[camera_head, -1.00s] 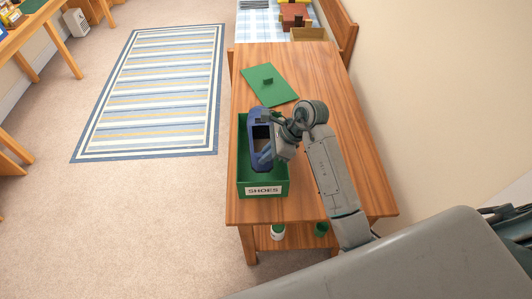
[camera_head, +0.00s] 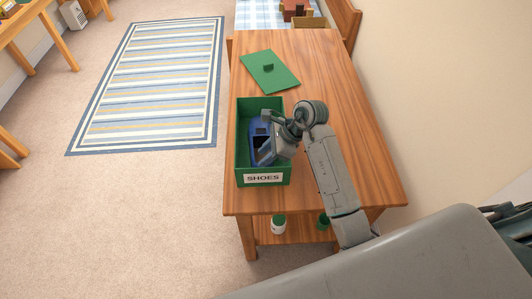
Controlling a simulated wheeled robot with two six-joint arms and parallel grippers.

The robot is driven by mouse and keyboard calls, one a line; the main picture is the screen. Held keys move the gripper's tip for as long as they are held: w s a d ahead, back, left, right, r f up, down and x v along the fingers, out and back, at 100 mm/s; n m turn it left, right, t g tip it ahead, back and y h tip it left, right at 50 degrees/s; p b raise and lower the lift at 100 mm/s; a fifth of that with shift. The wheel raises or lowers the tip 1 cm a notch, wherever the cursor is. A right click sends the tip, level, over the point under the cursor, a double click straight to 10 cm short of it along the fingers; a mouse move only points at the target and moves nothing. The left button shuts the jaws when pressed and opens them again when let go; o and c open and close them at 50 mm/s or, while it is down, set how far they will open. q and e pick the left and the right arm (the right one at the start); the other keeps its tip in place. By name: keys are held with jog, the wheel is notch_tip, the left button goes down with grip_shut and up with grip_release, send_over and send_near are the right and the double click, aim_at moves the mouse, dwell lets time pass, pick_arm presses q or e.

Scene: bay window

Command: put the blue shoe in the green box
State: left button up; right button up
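The blue shoe (camera_head: 256,137) lies inside the green box (camera_head: 242,172), which has a white SHOES label on its near side. My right gripper (camera_head: 266,133) is over the right part of the box, above the shoe. Its fingers look spread apart, with the shoe lower than they are. The gripper hides part of the shoe's right side. The green lid (camera_head: 280,78) with a small knob lies flat on the table beyond the box. My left gripper is not in view.
The wooden table (camera_head: 325,95) has bare room right of the lid. A lower shelf holds a white jar with a green lid (camera_head: 278,225) and a green item (camera_head: 323,221). A striped rug (camera_head: 150,80) lies on the floor to the left.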

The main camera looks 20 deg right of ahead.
dwell(0.3)
jog(key=shift+d+r, duration=0.3)
jog(key=b+v, duration=0.2)
jog(key=v, duration=0.8)
jog(key=shift+b, duration=0.3)
jog(key=shift+s+a, duration=0.1)
jog(key=shift+a, duration=0.05)
